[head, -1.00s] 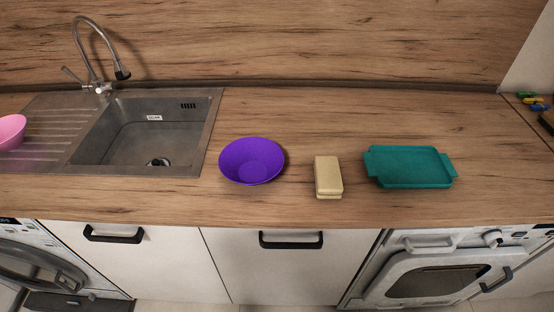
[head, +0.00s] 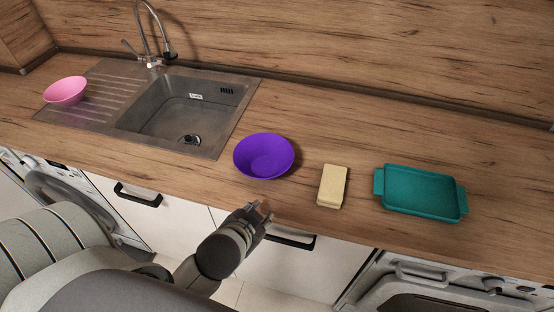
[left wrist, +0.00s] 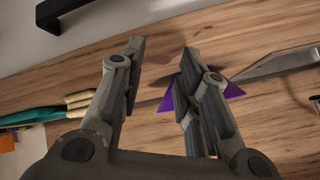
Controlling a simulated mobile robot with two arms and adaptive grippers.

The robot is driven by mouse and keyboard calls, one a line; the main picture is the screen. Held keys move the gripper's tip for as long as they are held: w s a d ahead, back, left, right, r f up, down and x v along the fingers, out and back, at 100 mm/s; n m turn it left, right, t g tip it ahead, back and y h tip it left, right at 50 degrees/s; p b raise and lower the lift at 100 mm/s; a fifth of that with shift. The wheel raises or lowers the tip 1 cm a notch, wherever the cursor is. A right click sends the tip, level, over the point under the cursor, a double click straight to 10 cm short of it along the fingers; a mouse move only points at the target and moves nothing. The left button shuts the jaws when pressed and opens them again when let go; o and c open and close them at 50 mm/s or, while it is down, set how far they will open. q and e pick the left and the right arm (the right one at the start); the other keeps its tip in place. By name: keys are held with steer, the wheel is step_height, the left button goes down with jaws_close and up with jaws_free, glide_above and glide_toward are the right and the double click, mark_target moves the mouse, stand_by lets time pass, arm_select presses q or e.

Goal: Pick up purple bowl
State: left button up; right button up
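The purple bowl (head: 263,156) sits upright on the wooden counter, right of the sink. My left gripper (head: 262,210) is in front of the counter edge, below the bowl in the head view and apart from it. In the left wrist view the left gripper (left wrist: 164,52) is open with nothing between its fingers. There the purple bowl (left wrist: 233,91) shows only in part, behind the right-hand finger. My right gripper is in neither view.
A beige sponge-like block (head: 332,186) and a teal tray (head: 420,191) stand right of the bowl. The sink (head: 190,110) is to its left, with a pink bowl (head: 65,91) on the drainer. Black-handled cabinet fronts lie below the counter edge.

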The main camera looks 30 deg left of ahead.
mark_target(287, 166)
arm_select(q)
steer(key=w+r+m+t, duration=0.1)
steer(key=w+r+t, duration=0.1)
steer(key=w+d+r+m+t, duration=0.1)
steer(key=w+r+m+t, duration=0.1)
steer(key=w+r+t, duration=0.1)
steer(key=shift+w+d+r+h, duration=0.2)
steer(key=shift+w+r+h, duration=0.1)
steer(key=shift+h, duration=0.1)
steer(key=shift+w+d+m, duration=0.15)
steer(key=shift+w+m, duration=0.15)
steer(key=p+x, duration=0.1)
steer(key=x, duration=0.4)
steer(key=shift+w, duration=0.2)
steer(key=shift+w+p, duration=0.25)
steer(key=shift+p, duration=0.1)
steer(key=w, duration=0.1)
steer(key=w+a+p, duration=0.1)
steer(key=w+f, duration=0.1)
steer(key=shift+w+a+f, duration=0.1)
steer(key=shift+w+a, duration=0.05)
steer(key=shift+w, duration=0.15)
steer(key=shift+w+f, duration=0.15)
steer(key=shift+w, duration=0.2)
jaws_close()
